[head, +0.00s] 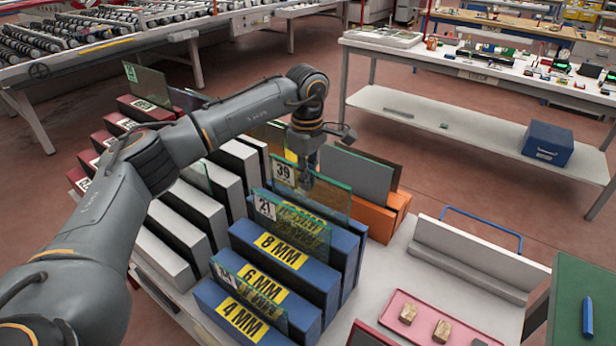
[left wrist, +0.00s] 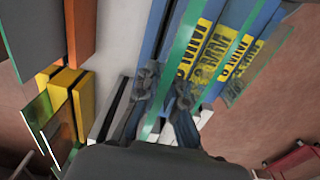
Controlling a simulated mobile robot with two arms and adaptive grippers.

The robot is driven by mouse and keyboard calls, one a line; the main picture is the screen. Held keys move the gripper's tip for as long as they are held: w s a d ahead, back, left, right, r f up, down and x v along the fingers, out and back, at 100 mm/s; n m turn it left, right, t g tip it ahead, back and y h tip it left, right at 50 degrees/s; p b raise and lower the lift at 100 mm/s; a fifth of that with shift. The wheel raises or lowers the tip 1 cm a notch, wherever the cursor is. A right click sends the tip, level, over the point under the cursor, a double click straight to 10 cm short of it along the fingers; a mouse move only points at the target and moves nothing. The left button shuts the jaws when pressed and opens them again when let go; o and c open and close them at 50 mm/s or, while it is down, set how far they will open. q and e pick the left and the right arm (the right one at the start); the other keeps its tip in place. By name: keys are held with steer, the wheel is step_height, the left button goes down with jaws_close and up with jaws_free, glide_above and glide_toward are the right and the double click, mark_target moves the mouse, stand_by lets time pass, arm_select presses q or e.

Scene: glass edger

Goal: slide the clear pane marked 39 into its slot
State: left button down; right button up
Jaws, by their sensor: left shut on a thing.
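The clear pane marked 39 (head: 330,196) is upright, with its white label at its upper left corner. My left gripper (head: 307,182) is shut on its top edge; in the left wrist view the fingers (left wrist: 167,88) stand either side of the pane's green edge (left wrist: 183,52). The pane is over the rear of the blue slotted rack (head: 330,262), behind the 8 MM label. Its lower edge is partly hidden by the pane marked 21 (head: 300,228), so I cannot tell how deep it sits. My right gripper is not in view.
Another small pane (head: 250,295) stands at the 4 MM part of the rack. White slotted blocks (head: 190,210) lie left, an orange block (head: 375,218) with a grey panel (head: 352,175) behind right. A pink tray (head: 425,312) and a grey stand (head: 470,262) are right.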

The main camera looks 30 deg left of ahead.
arm_select(q)
steer(key=shift+f, duration=0.25)
stand_by(0.6)
steer(key=c, duration=1.4)
jaws_free()
step_height(320, 180, up, 12)
steer(key=shift+s+r, duration=0.1)
steer(key=shift+s, duration=0.05)
